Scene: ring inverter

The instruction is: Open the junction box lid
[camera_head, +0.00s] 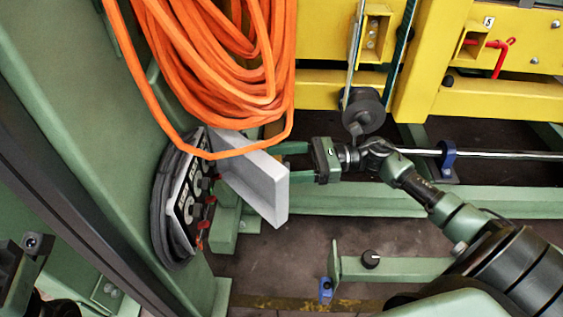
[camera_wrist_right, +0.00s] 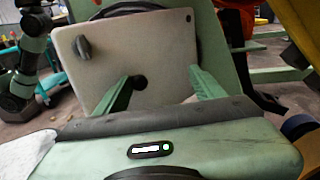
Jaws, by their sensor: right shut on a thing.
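The junction box lid (camera_head: 262,183) is a pale grey plate in the middle of the head view. It stands out at an angle from the dark junction box panel (camera_head: 186,203), whose dials and red parts show to its left. In the right wrist view the lid's face (camera_wrist_right: 165,42) carries a dark handle (camera_wrist_right: 83,47) at its upper left. My right gripper (camera_head: 290,163) reaches in from the right and is shut on the lid's knob (camera_wrist_right: 140,82); the exact contact is hard to see.
An orange hose coil (camera_head: 215,75) hangs just above the lid, one loop close to its top edge. A green wall (camera_head: 95,150) is at the left. A yellow frame (camera_head: 440,60) and a shiny rod (camera_head: 500,154) lie behind my right arm.

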